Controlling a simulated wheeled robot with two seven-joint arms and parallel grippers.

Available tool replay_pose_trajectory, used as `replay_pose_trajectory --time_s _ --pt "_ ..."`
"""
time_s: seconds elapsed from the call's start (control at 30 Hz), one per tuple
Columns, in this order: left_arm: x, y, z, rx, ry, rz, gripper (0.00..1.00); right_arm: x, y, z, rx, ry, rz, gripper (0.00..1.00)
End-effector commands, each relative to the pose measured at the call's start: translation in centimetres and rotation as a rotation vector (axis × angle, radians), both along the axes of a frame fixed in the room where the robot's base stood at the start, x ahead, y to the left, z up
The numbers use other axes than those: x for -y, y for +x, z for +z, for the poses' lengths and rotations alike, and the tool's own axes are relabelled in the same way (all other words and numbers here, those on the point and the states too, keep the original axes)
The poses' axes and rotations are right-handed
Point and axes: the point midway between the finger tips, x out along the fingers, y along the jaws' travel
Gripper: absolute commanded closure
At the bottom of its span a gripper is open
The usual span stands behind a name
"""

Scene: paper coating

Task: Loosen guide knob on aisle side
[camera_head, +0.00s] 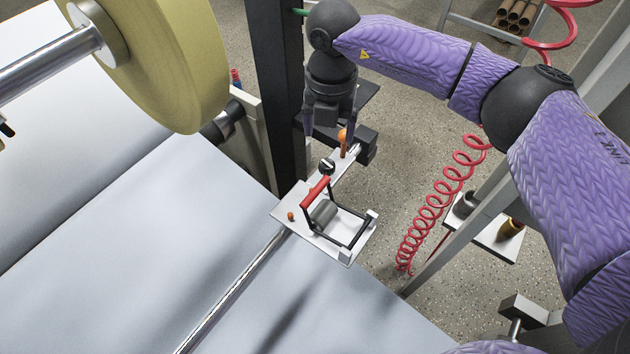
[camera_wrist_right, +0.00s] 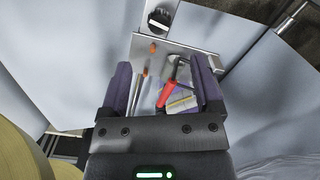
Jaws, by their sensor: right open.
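My right gripper (camera_head: 329,120) points down over the far end of the guide bracket (camera_head: 348,164), its two fingers apart. An orange knob (camera_head: 343,138) on a short post stands just below the fingers, near the right one. A black round knob (camera_head: 327,166) and a small orange knob (camera_head: 290,216) sit on the plate nearer the camera. In the right wrist view, the purple fingers of my right gripper (camera_wrist_right: 163,78) are spread with nothing clamped. My left gripper is not seen.
White web (camera_head: 150,240) and a yellow roll (camera_head: 180,60) fill the left. A dark post (camera_head: 277,90) stands left of my gripper. A red coiled hose (camera_head: 440,195) hangs right.

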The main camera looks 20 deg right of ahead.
Motion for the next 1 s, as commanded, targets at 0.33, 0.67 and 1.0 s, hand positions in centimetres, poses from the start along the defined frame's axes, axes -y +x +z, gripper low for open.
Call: replay_pose_trajectory --time_s 0.33,0.67,1.0 --pt "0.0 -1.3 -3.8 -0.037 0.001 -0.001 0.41 -0.1 -0.1 -8.2 -0.008 0.006 -0.001 0.19" --pt "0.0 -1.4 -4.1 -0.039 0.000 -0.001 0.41 -0.1 -0.1 -8.9 -0.003 0.009 -0.001 0.19" --pt "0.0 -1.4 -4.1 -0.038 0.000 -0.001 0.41 -0.1 -0.1 -8.9 -0.004 0.010 -0.001 0.80"
